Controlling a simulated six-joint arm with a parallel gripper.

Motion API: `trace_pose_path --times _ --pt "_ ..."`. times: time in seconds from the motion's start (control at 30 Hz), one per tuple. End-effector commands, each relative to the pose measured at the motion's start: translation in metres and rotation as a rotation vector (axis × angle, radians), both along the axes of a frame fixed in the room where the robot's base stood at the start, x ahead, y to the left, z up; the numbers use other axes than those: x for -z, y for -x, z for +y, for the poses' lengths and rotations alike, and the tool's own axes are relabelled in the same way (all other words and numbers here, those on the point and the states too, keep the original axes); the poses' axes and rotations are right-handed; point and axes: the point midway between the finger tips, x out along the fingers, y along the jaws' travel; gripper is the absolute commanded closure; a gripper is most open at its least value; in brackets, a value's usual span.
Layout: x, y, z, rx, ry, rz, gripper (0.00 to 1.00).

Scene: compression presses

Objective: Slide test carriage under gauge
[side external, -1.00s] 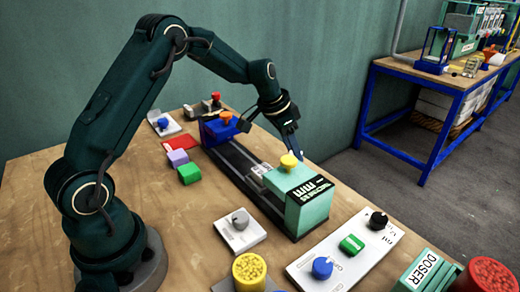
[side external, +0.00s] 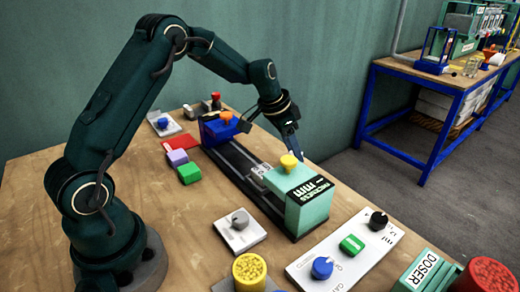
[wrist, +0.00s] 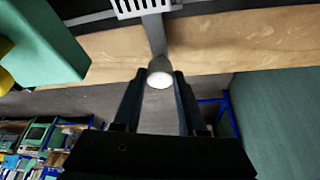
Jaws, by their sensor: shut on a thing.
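The gauge (side external: 308,205) is a green block with a black thickness label and a yellow knob (side external: 289,161) on top, at the near end of a dark rail (side external: 232,168). A white slotted plate (side external: 261,169) shows on the rail beside the gauge; it also shows at the top of the wrist view (wrist: 148,5). My gripper (side external: 291,151) is behind the yellow knob. In the wrist view my gripper (wrist: 163,74) is shut on a pale grey round knob (wrist: 159,77) on a grey arm. The gauge's green side (wrist: 45,40) is at left. Most of the carriage is hidden.
A blue block (side external: 217,132) with an orange knob stands at the rail's far end. A purple block (side external: 177,157) and a green block (side external: 189,173) lie left of the rail. A white control panel (side external: 345,250) lies at right. The table's back edge is close behind my gripper.

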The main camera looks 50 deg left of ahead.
Motion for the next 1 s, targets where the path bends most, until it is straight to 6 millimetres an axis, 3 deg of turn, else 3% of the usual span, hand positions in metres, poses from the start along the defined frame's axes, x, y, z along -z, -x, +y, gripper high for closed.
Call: trace_pose_path --times 0.3,0.4,0.77,0.8,0.83,0.87,1.0 --pt "-0.001 -0.001 -0.064 0.01 0.002 -0.002 1.0" --pt "-0.001 -0.001 -0.077 0.007 0.002 -0.003 1.0" --pt "-0.001 -0.001 -0.084 0.003 0.006 -0.003 1.0" --pt "-0.001 -0.001 -0.084 0.003 0.008 -0.003 0.48" --pt "-0.001 -0.001 -0.084 0.003 0.008 -0.003 0.36" --pt "-0.001 -0.001 -0.084 0.003 0.007 -0.002 0.29" --pt "-0.001 0.0 -0.083 0.003 0.005 -0.002 0.29"
